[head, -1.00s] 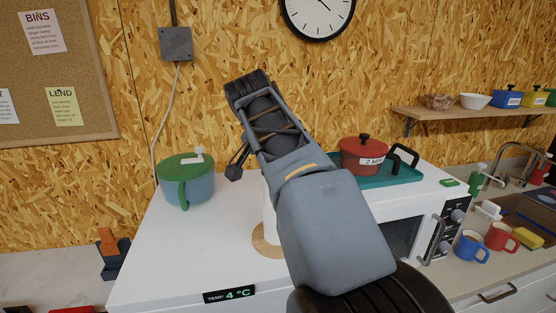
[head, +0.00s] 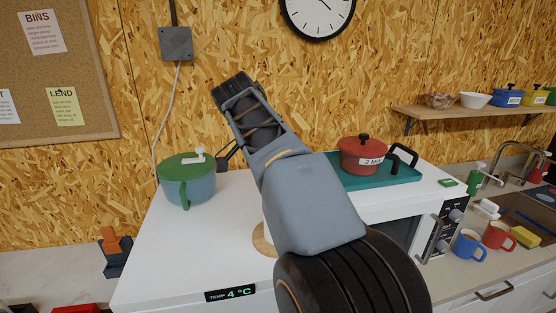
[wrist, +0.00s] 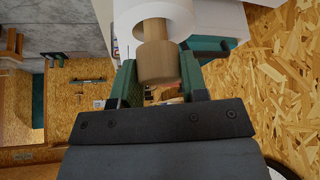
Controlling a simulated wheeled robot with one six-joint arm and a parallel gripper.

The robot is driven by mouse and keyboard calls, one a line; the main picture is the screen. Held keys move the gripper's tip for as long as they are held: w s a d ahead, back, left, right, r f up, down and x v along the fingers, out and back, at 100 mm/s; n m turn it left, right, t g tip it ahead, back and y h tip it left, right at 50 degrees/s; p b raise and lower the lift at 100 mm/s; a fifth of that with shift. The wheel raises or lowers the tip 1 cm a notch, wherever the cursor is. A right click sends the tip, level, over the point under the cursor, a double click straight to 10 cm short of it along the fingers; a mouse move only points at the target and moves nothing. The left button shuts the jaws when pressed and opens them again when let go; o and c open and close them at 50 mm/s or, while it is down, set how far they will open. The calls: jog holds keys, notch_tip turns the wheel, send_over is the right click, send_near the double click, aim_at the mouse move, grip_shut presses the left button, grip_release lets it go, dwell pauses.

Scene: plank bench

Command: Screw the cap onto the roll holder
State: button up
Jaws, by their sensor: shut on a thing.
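The cap (wrist: 157,68), a short light-brown wooden cylinder, is between the green fingers of my gripper (wrist: 159,62) in the wrist view, and the gripper is shut on it. Just beyond the cap, the holder's wooden post (wrist: 155,29) rises from the white roll (wrist: 187,14). The cap lines up with the post in this view; I cannot tell whether they touch. In the head view my arm hides the cap, the post and most of the roll. The round wooden base (head: 262,243) of the roll holder shows on the white top, left of my arm.
A teal pot with a green lid (head: 186,180) stands on the white top (head: 165,255), close to the left of my gripper. A red pot (head: 362,156) sits on a teal tray (head: 405,172) at right. The front left of the top is clear.

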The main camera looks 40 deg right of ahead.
jog(key=shift+m, duration=0.5)
jog(key=o, duration=1.1)
jog(key=shift+c, duration=0.2)
jog(key=p+v, duration=0.3)
jog(key=v, duration=1)
jog(key=shift+w+a+r+p, duration=0.15)
jog(key=shift+w+r+p, duration=0.1)
jog(key=shift+r+p, duration=0.1)
jog(key=shift+n, duration=0.3)
